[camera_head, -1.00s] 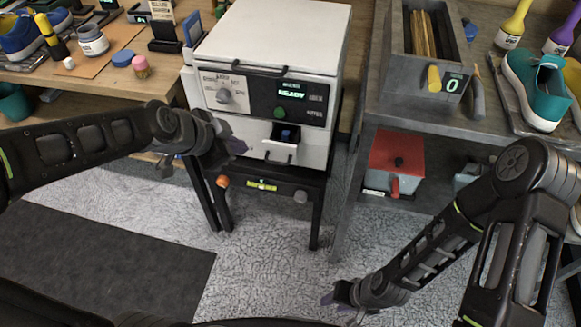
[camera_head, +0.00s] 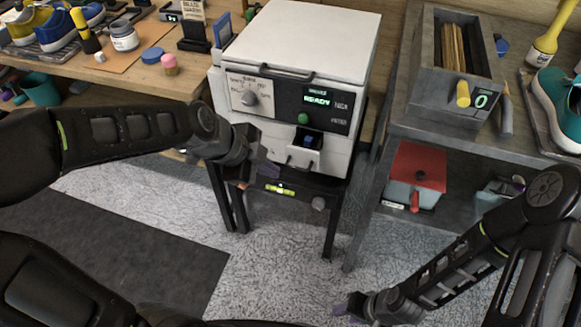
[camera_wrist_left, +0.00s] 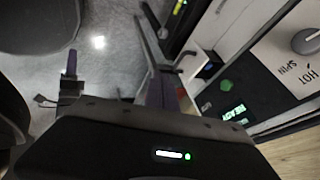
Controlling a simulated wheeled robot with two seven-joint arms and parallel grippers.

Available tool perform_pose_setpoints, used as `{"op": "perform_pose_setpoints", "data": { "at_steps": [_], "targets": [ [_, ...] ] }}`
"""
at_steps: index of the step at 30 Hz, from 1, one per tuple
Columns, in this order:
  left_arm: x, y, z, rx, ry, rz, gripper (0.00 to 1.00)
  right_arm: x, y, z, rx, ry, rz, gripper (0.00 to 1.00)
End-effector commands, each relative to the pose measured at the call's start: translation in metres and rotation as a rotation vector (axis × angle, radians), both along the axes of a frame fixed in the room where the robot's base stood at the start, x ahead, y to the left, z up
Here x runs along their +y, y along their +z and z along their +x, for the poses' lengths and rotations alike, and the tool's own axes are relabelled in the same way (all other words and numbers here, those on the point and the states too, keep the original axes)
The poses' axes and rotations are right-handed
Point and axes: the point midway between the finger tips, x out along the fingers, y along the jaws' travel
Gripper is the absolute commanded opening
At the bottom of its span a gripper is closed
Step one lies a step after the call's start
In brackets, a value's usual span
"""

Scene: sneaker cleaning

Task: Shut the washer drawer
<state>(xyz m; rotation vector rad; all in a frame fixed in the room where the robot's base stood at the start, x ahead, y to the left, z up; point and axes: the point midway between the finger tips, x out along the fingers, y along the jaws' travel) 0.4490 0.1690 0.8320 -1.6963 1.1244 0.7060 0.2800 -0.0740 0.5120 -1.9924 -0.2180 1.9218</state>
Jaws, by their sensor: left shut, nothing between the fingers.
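The white washer (camera_head: 298,42) stands on a dark stand, its display reading READY. Its small drawer (camera_head: 301,158) is pulled out below the green button, with a handle on its front and something dark blue inside. My left gripper (camera_head: 268,172) is shut and empty, just left of and slightly below the drawer front. In the left wrist view its purple fingers (camera_wrist_left: 162,90) are close to the drawer (camera_wrist_left: 188,66); I cannot tell whether they touch. My right gripper (camera_head: 345,306) is low over the floor, away from the washer; its finger gap is unclear.
A grey workbench (camera_head: 440,120) stands right of the washer, with a red-lidded box (camera_head: 417,165) on its lower shelf. A wooden table (camera_head: 190,80) with shoes and jars is at the left. The floor in front is clear.

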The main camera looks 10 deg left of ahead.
Motion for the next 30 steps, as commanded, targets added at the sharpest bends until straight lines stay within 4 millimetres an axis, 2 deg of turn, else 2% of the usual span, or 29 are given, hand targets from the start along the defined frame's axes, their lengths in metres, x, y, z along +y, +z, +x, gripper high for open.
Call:
{"op": "perform_pose_setpoints", "data": {
  "at_steps": [11, 18, 22, 30],
  "targets": [
    [-0.028, -0.065, 0.030, 0.005, -0.002, 0.000, 0.00, 0.000, -0.010, 0.000, 0.000, 0.000, 0.000, 0.36],
    [-0.029, -0.069, 0.062, 0.001, 0.000, 0.000, 0.00, 0.000, -0.004, 0.000, 0.000, 0.000, 0.000, 0.36],
    [-0.029, -0.071, 0.069, 0.000, 0.000, 0.000, 0.00, 0.000, -0.003, 0.000, 0.000, 0.000, 0.000, 0.36],
    [-0.029, -0.071, 0.070, 0.000, 0.000, 0.000, 0.00, 0.000, -0.003, 0.000, 0.000, 0.000, 0.000, 0.36]
  ]
}}
